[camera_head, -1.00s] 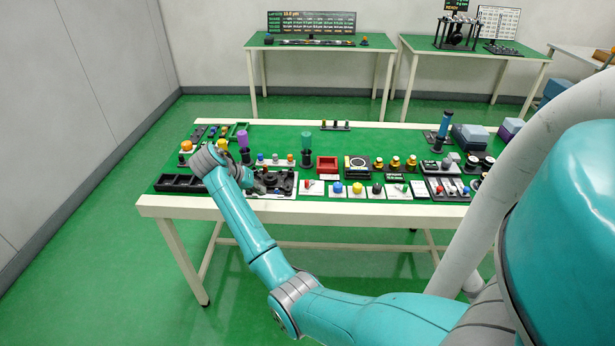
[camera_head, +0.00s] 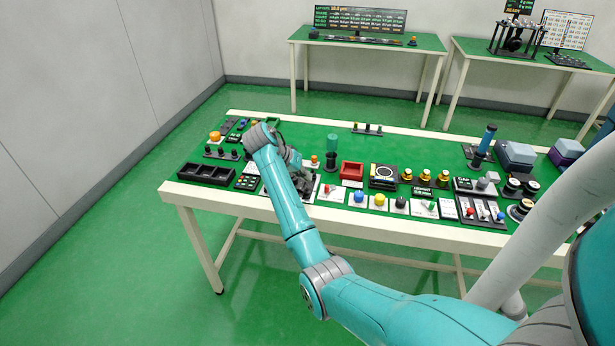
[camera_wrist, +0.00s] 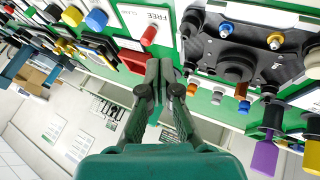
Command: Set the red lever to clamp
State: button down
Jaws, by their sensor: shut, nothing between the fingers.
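The red lever (camera_wrist: 149,35) is a small red handle on a white plate at the top of the wrist view. A label at its base end reads FREE. In the head view the red lever (camera_head: 328,189) is near the front edge of the green table, just right of my arm's end. My gripper (camera_wrist: 164,66) is shut and empty. In the wrist view its fingertips appear below the lever and apart from it. In the head view my gripper (camera_head: 295,158) is partly hidden by my wrist, over the black fixture left of the lever.
A black fixture (camera_wrist: 238,62) with blue and orange knobs is beside the lever plate. A red box (camera_head: 351,171) stands behind it. Blue (camera_head: 359,196) and yellow (camera_head: 380,199) buttons sit to its right. A black tray (camera_head: 208,174) is at the left front.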

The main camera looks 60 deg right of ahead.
jog(key=x, duration=0.7)
jog(key=shift+d+f, duration=0.1)
jog(key=shift+f, duration=0.3)
